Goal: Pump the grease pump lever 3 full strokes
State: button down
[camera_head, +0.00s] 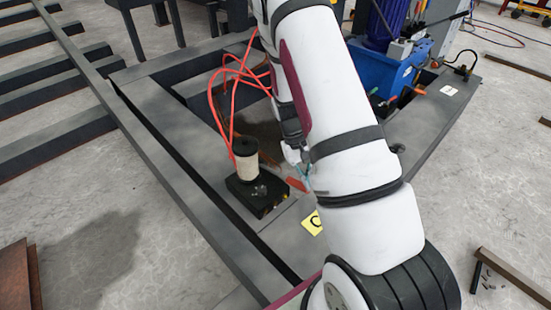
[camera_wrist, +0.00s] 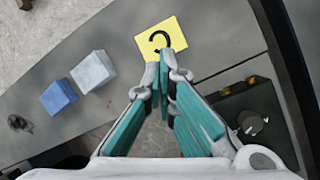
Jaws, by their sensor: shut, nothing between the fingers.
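A small black unit (camera_head: 258,192) with a cream cylinder (camera_head: 246,168) and red hoses stands on the grey steel frame; it looks like the grease pump, though I cannot be certain. A short red-orange piece (camera_head: 296,184) shows at its right side; I cannot tell whether it is the lever. My gripper is mostly hidden behind my white arm in the head view, with a bit of teal (camera_head: 304,172) showing near that piece. In the wrist view my gripper (camera_wrist: 163,82) has its teal fingers together and empty. A dark box with a round knob (camera_wrist: 252,122) lies right of the fingers.
A yellow marked card (camera_head: 313,222) lies on the frame; a yellow card (camera_wrist: 160,36) also shows ahead of the fingers. A pale block (camera_wrist: 93,70) and a blue block (camera_wrist: 58,97) lie left. A blue machine (camera_head: 385,72) stands at the back right.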

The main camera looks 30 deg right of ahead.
jog(key=shift+r, duration=0.1)
jog(key=w+f+p+v, duration=0.1)
jog(key=w+p+v, duration=0.1)
jog(key=p+v, duration=0.5)
jog(key=v, duration=0.6)
jog(key=shift+a, duration=0.25)
dwell(0.4)
jog(key=shift+s+d+f, duration=0.1)
jog(key=shift+s+f, duration=0.3)
jog(key=shift+s, duration=0.05)
jog(key=shift+f, duration=0.1)
